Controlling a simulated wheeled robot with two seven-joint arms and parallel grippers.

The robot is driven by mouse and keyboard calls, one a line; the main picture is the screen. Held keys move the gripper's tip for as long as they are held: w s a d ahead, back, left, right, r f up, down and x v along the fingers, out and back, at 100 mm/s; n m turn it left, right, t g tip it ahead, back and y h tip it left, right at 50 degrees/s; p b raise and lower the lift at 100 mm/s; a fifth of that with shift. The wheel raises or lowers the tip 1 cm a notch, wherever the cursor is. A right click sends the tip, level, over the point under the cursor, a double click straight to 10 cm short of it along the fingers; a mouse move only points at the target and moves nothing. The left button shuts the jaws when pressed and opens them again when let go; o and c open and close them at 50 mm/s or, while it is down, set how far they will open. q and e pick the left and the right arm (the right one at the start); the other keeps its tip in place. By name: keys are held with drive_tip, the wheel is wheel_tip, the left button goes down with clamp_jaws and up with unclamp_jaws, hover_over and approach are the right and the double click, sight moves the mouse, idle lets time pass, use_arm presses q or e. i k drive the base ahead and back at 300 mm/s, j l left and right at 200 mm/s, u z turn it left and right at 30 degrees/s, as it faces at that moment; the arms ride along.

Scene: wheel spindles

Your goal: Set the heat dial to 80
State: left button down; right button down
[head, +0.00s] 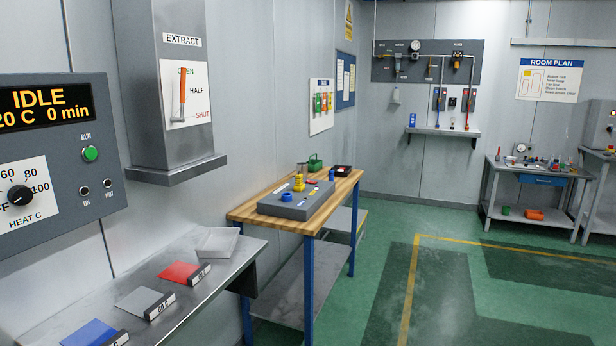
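The heat dial (20,195) is a round black knob on a white plate marked HEAT C, at the left edge in the head view. The marks 60, 80 and 100 show above and right of it; the left part of the scale is cut off. The knob's pointer is too small to read surely. It sits on a grey control panel (70,135), whose display (45,104) reads IDLE, 20 C and 0 min. Neither of my grippers is in view.
A green RUN button (90,153) and two small switches are right of the dial. An EXTRACT lever (182,95) is on a grey housing beyond. Below, a metal shelf (215,272) holds coloured cards and a tray. A wooden-topped bench (250,212) stands beyond; the green floor (440,290) is clear.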

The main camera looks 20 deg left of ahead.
sight(18, 195)
drive_tip(key=u, duration=1.85)
